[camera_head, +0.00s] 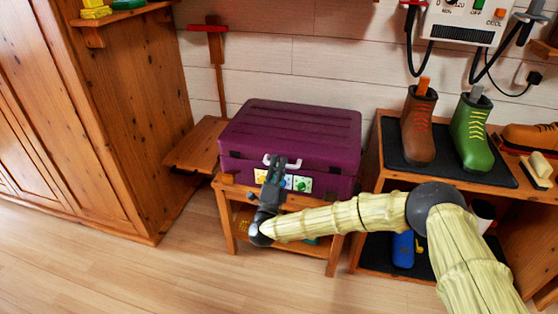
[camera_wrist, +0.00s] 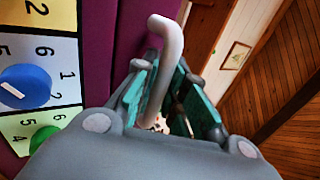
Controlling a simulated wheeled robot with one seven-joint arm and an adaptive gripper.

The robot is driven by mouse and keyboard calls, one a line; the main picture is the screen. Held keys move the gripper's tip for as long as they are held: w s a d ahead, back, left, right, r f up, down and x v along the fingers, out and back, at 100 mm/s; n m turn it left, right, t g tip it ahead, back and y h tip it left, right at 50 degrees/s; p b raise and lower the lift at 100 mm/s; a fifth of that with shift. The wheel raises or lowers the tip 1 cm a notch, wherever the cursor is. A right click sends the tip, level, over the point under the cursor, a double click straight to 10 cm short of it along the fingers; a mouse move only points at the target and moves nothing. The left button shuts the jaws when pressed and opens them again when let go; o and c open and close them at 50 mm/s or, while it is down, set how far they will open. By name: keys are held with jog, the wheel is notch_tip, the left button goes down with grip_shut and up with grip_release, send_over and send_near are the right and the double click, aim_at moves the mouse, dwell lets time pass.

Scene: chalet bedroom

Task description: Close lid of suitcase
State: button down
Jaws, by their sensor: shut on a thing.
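The purple suitcase (camera_head: 300,127) lies on a low wooden stand, its lid down over the base. A dark seam runs between lid and base; I cannot tell whether the lid is fully shut. A white handle (camera_head: 268,159) is on its front, above number dials. My gripper (camera_head: 277,166) is at the front of the suitcase, shut on the handle. In the wrist view the white handle (camera_wrist: 166,50) passes between my fingers (camera_wrist: 162,100), with the dial panel (camera_wrist: 40,70) to the left. My gripper hides part of the handle and panel.
The wooden stand (camera_head: 228,225) has a lower shelf. A shoe rack (camera_head: 368,190) with brown and green boots stands close to the right. A wooden wardrobe (camera_head: 110,120) is at left. The floor (camera_head: 120,275) in front is clear.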

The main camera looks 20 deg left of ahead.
jog(key=shift+s+f, duration=0.25)
jog(key=shift+f, duration=0.35)
jog(key=c, duration=1.7)
grip_release()
jog(key=shift+w, duration=0.1)
jog(key=shift+w+r, duration=0.1)
jog(key=shift+r, duration=0.05)
jog(key=v, duration=1.2)
